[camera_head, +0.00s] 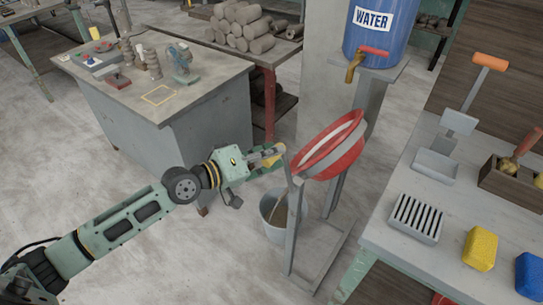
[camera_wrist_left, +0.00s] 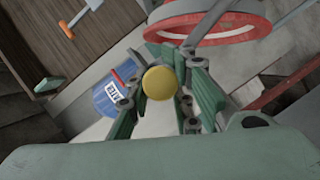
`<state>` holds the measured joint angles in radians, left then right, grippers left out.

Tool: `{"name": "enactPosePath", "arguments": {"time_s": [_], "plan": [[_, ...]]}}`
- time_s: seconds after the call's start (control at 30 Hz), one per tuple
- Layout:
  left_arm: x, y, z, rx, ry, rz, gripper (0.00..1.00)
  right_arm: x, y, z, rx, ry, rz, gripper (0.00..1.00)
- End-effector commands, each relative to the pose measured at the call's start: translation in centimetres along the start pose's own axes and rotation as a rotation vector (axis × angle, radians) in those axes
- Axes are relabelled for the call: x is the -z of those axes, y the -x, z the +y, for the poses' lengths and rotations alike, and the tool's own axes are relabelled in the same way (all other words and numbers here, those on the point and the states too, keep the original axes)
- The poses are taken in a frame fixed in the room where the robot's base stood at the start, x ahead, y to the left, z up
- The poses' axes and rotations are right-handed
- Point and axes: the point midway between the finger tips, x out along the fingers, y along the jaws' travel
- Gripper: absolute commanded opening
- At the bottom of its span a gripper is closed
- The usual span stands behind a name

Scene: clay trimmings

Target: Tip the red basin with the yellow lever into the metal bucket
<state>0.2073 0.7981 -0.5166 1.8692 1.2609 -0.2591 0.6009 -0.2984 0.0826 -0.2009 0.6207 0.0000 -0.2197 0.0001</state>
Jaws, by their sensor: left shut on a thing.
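The red basin (camera_head: 345,158) hangs in a grey metal stand and is steeply tilted, its lower rim towards the left. Its red rim also shows at the top of the left wrist view (camera_wrist_left: 262,29). The metal bucket (camera_head: 272,231) stands on the floor below the basin's low side, with something brownish visible inside. My left gripper (camera_head: 272,158) is at the left side of the stand, beside the basin. It is shut on the yellow lever, whose round yellow knob (camera_wrist_left: 159,83) shows between the fingers in the left wrist view. My right gripper is not in view.
A blue water barrel (camera_head: 380,30) with a tap stands behind the basin. A workbench (camera_head: 190,95) is at the left. A table (camera_head: 390,225) at the right holds a slotted block (camera_head: 416,218), a dustpan (camera_head: 436,167), and yellow (camera_head: 480,248) and blue blocks.

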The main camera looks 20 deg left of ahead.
Motion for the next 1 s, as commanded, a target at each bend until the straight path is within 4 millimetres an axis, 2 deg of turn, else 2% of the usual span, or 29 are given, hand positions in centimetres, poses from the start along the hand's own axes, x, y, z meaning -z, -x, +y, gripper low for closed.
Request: {"name": "enactPosePath", "arguments": {"time_s": [0.1,0.13,0.3,0.53,0.67,0.77,1.0], "plan": [[-0.1,0.0,0.1,0.0,0.004,-0.003,0.0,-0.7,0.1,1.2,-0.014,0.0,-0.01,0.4],[-0.2,0.0,0.1,0.0,0.004,-0.004,0.21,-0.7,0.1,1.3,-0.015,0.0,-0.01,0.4],[-0.2,0.0,0.0,0.0,0.003,-0.004,0.36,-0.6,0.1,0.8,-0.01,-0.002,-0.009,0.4],[-0.2,0.0,0.0,0.0,0.003,-0.004,0.37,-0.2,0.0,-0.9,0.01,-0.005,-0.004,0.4],[-0.2,0.2,0.0,0.001,0.002,-0.005,0.37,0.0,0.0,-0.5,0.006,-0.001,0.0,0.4],[-0.2,1.2,-0.2,0.004,0.0,-0.004,0.37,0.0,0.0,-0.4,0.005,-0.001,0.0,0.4],[-0.2,5.4,-0.2,0.006,-0.002,-0.007,0.37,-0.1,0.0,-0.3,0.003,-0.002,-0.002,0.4]]}}
